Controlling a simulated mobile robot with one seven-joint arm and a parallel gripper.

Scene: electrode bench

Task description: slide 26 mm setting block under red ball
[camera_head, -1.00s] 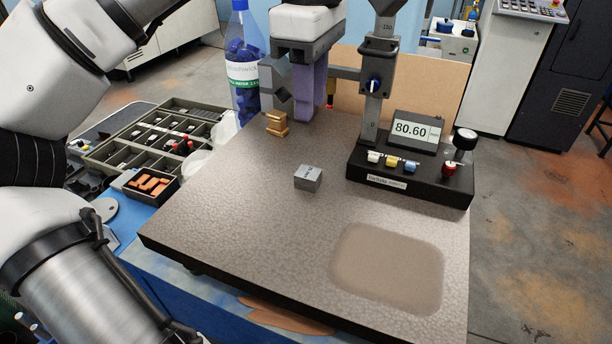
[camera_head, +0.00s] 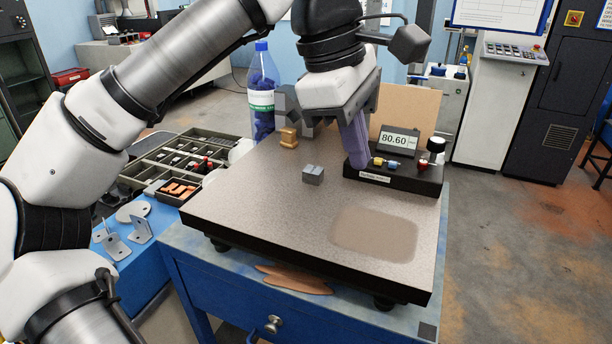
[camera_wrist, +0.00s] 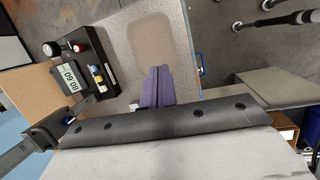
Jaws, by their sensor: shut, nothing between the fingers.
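The small grey setting block (camera_head: 313,176) sits on the speckled stone plate (camera_head: 255,205) in the head view, apart from my gripper. My gripper (camera_head: 357,150) is shut and empty, with its purple fingers tilted, behind and to the right of the block and in front of the gauge stand. In the wrist view its fingers (camera_wrist: 155,88) are together over the plate, and I cannot see the block there. The red ball is not visible now; my gripper and wrist cover that area in the head view.
The gauge base with its 80.60 display (camera_head: 398,141) stands at the plate's back right. A brass piece (camera_head: 288,138) and a blue-filled bottle (camera_head: 262,95) are at the back left. A sorting tray (camera_head: 150,165) lies left of the plate. The plate's front, with a brown patch (camera_head: 375,233), is clear.

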